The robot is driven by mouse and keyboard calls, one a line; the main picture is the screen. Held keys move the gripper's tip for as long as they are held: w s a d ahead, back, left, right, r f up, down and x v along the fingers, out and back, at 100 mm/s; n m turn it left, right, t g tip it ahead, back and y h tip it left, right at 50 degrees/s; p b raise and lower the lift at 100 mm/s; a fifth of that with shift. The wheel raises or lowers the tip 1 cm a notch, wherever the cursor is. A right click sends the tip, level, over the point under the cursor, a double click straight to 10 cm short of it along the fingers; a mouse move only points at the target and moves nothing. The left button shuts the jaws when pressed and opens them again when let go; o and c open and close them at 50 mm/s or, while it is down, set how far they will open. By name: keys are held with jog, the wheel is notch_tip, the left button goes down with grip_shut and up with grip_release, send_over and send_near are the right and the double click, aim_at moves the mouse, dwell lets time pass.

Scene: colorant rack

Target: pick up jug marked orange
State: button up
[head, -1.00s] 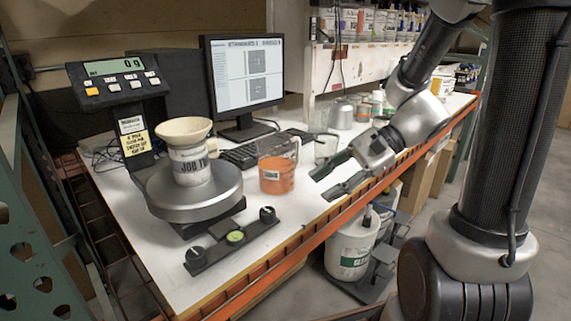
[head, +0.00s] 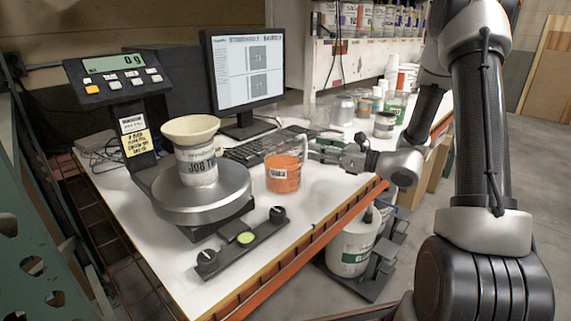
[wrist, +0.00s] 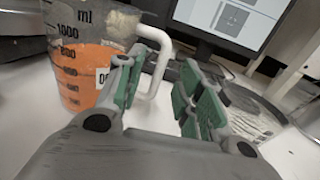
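The jug marked orange (head: 283,182) stands upright on the white bench, right of the scale. It is clear, with orange liquid, a white label and a handle on its right side. In the wrist view the jug (wrist: 82,75) is at the left, with its pale handle (wrist: 161,62) showing past the left finger, in the gap between the fingers. My gripper (head: 322,147) is just right of the jug at handle height. In the wrist view my gripper (wrist: 168,80) is open, its green-padded fingers apart. Whether a finger touches the handle I cannot tell.
A scale (head: 195,200) carries a cup marked JOB (head: 196,165) with a funnel-like top. A monitor (head: 246,70) and keyboard (head: 250,151) stand behind the jug. Cups and bottles (head: 384,124) stand farther right. The bench's orange front edge (head: 330,226) runs below.

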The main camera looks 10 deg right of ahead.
aim_at(304, 162)
jog(key=x, duration=0.5)
jog(key=shift+w+a+f, duration=0.1)
jog(key=shift+w+f, duration=0.15)
jog(key=shift+f, duration=0.15)
jog(key=shift+c, duration=0.2)
grip_shut()
